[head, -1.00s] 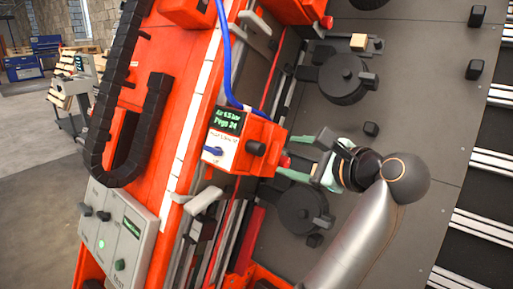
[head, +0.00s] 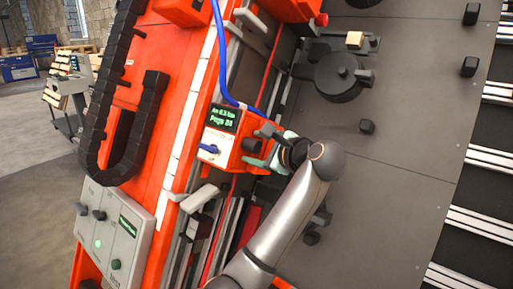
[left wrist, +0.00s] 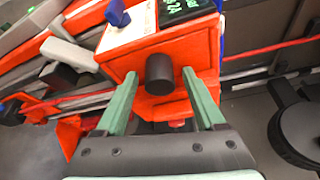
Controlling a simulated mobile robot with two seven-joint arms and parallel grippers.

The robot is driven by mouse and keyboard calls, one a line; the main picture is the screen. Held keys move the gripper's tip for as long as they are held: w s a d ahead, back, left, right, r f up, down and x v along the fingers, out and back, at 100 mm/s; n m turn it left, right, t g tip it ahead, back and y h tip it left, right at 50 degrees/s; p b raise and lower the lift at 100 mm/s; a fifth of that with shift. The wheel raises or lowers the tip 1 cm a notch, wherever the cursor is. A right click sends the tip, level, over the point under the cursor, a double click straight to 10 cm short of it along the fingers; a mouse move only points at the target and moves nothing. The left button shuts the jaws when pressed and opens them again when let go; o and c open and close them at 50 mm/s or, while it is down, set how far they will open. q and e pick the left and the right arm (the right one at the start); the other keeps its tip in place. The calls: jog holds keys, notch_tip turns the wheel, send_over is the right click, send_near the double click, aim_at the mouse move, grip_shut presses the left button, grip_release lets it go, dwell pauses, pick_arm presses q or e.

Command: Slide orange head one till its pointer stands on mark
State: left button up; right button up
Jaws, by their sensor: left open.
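The orange head (head: 226,160) sits on the slanted gantry rail, with a green-text screen, a blue lever and a black knob (head: 251,145) on its side. In the left wrist view the knob (left wrist: 160,73) faces me. My left gripper (head: 262,148) is open. Its two green fingers (left wrist: 159,80) stand on either side of the knob, with gaps between; whether their tips reach past its end I cannot tell. A pale scale strip (head: 187,135) runs along the orange beam beside the head. I cannot make out the pointer or the mark. My right gripper is not in view.
A blue hose (head: 220,60) runs up from the head. A black cable chain (head: 112,100) lies along the beam. A grey control panel (head: 115,232) stands lower left. A round black fixture (head: 342,76) sits on the dark plate, which is bare between the fixtures.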

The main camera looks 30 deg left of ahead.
pick_arm(q)
jog(key=shift+c, duration=0.3)
grip_shut()
dwell(1.1)
